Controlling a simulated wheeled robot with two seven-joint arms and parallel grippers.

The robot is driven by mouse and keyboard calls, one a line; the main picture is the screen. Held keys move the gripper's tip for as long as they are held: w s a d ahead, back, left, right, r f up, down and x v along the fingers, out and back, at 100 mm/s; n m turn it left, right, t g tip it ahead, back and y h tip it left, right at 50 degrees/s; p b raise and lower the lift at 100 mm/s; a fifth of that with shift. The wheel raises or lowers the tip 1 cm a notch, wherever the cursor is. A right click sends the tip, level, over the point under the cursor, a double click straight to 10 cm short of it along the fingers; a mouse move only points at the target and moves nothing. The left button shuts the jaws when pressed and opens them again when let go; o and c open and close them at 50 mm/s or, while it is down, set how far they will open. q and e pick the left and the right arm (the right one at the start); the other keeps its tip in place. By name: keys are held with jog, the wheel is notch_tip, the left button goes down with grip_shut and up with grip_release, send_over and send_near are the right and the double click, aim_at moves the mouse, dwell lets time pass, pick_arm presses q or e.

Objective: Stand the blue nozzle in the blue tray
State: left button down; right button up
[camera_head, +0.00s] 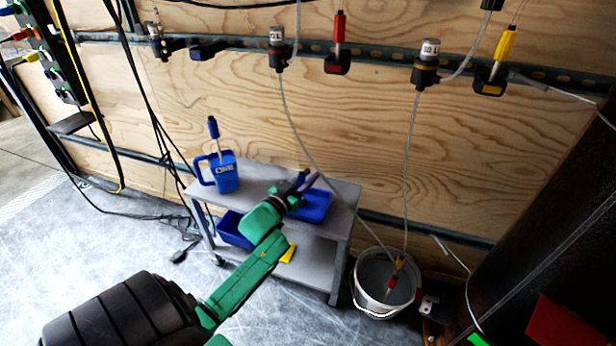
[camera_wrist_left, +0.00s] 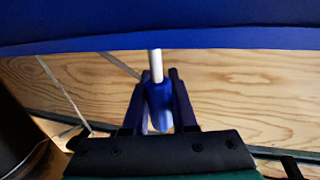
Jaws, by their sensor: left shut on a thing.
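My left gripper (camera_head: 302,182) is above the back of the bench, over a blue open container (camera_head: 313,207). In the left wrist view, its fingers are shut around a blue handle with a pale rod, the blue nozzle (camera_wrist_left: 159,100). The rod meets the edge of a broad blue surface (camera_wrist_left: 160,25), where its end stops showing. I cannot tell whether it is inside or behind that surface. A small dark holder with blue on it (camera_head: 207,50) is on the wall rail and looks empty. My right gripper is out of view.
A blue jug (camera_head: 226,175) with a blue-handled rod stands on the grey bench (camera_head: 262,178); a blue bin (camera_head: 233,232) sits below. Red (camera_head: 338,62) and yellow (camera_head: 490,82) holders hang on the wall. Tubes run down to a white bucket (camera_head: 372,300).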

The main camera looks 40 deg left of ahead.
pick_arm(q)
jog(key=shift+f, duration=0.45)
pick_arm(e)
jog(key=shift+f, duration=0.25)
pick_arm(q)
jog(key=c, duration=0.6)
grip_release()
jog(key=shift+c, duration=0.2)
jog(key=shift+s, duration=0.25)
jog(key=s+d+p, duration=0.1)
jog(key=s+p, duration=0.2)
jog(key=s, duration=1.1)
jog(key=shift+p, duration=0.35)
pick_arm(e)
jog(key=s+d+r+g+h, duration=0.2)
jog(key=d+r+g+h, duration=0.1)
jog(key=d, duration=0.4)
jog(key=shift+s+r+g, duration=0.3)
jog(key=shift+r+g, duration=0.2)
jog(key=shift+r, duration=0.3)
pick_arm(q)
jog(key=shift+d, duration=0.1)
